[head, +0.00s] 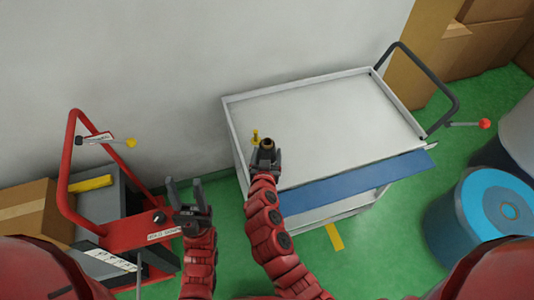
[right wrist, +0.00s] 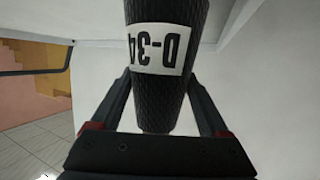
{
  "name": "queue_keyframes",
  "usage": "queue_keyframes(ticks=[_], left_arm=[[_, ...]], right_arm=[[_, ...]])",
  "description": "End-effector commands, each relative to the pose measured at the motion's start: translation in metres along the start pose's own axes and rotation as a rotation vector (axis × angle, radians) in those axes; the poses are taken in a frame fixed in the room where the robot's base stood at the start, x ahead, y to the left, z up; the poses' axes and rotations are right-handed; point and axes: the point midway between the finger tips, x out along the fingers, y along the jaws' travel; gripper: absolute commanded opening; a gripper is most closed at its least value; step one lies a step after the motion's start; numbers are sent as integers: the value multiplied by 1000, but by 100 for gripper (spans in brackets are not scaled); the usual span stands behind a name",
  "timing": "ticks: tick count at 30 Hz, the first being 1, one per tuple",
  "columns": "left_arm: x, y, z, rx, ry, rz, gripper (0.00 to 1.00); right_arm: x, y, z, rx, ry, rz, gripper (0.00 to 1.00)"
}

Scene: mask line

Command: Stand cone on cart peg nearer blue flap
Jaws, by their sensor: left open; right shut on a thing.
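My right gripper (head: 266,160) is shut on a dark textured cone, whose round end (head: 267,145) shows at the left edge of the white cart (head: 228,118). In the right wrist view the cone (right wrist: 160,100) stands between both fingers, with a white label reading D-34 upside down. A small yellow piece (head: 255,136) shows just beside the cone; I cannot tell if it is a peg. The blue flap (head: 350,184) runs along the cart's front edge, right of the right gripper. My left gripper (head: 184,186) is open and empty, left of the cart. No cart peg is clearly visible.
The cart top is bare. A red-framed machine (head: 68,165) with a yellow-knobbed lever (head: 130,143) stands at left beside a cardboard box (head: 30,210). A blue drum (head: 490,207) stands at right. A red-knobbed rod (head: 484,124) sticks out near the cart's black handle (head: 430,75).

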Motion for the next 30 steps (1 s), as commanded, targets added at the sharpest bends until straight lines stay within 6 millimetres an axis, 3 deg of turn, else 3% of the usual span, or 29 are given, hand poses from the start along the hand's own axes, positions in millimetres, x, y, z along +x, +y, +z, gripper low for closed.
queue_keyframes(ticks=[30], left_arm=[[-16,1,3,0,0,0,50]], right_arm=[[3,0,9,0,1,0,3]])
